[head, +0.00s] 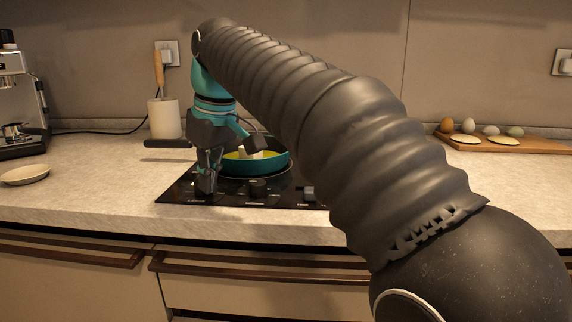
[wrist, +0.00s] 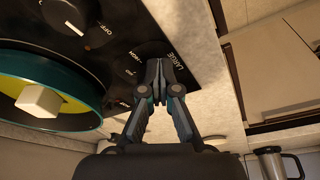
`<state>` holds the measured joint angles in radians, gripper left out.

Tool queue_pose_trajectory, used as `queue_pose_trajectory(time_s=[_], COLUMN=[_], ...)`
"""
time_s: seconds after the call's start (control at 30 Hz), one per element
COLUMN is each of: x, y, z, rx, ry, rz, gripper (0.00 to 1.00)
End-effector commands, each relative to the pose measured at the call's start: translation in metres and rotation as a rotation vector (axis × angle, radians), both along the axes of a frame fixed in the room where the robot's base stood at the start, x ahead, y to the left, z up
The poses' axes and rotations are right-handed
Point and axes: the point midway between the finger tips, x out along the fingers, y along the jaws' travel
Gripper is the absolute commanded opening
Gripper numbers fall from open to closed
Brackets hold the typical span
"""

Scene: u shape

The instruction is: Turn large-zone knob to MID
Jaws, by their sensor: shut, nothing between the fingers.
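The black cooktop (head: 180,192) lies on the counter, with dark knobs along its front edge. My gripper (head: 206,188) points down at the left front of the cooktop. In the wrist view my gripper (wrist: 160,72) is shut, with its fingertips at the dark large-zone knob (wrist: 149,50), beside the "LARGE" print. The fingers hide part of this knob, and I cannot tell whether they touch it or where it points. Another knob (wrist: 72,14) with an "OFF" mark sits apart from the fingers.
A teal pan (head: 270,166) with yellow contents and a pale cube (wrist: 38,101) stands on the cooktop. A plate (head: 25,174) and coffee machine (head: 20,105) are farther left. An egg board (head: 505,142) lies right.

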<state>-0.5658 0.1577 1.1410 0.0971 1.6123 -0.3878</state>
Motion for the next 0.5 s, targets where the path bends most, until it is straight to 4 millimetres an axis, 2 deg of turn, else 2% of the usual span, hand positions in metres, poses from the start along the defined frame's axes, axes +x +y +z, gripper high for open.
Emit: queue_pose_trajectory(time_s=[0.33,0.5], x=[-0.006,-0.005], y=[-0.004,-0.004], z=[0.002,0.017], rx=[0.002,0.002], ry=[-0.001,-0.002], rz=[0.0,0.0], gripper=[0.0,0.0])
